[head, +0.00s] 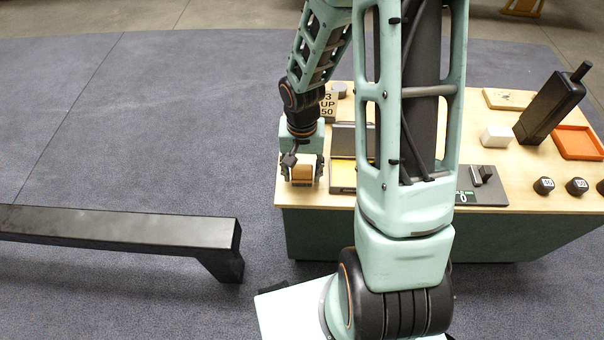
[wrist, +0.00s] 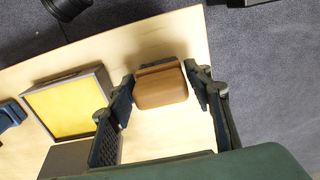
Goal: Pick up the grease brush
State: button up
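What I take to be the grease brush is a small wooden block with a dark strip along one edge. It sits near the table's left front corner in the head view (head: 302,174) and between my fingers in the wrist view (wrist: 162,90). My gripper (wrist: 160,77) is open, with one finger on each side of the block. Narrow gaps seem to show beside it; I cannot tell whether either fingertip touches. In the head view my gripper (head: 302,181) is low over that corner, partly hiding the block.
A black bench (head: 120,226) stands left, with open floor between.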

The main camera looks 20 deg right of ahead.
aim_at(302, 167)
jog(key=c, duration=0.7)
notch_tip(302, 167, up, 10)
jog(key=p, duration=0.2)
jog(key=shift+p, duration=0.4)
jog(key=shift+c, duration=0.2)
jog(key=o, duration=0.4)
jog(key=shift+c, duration=1.2)
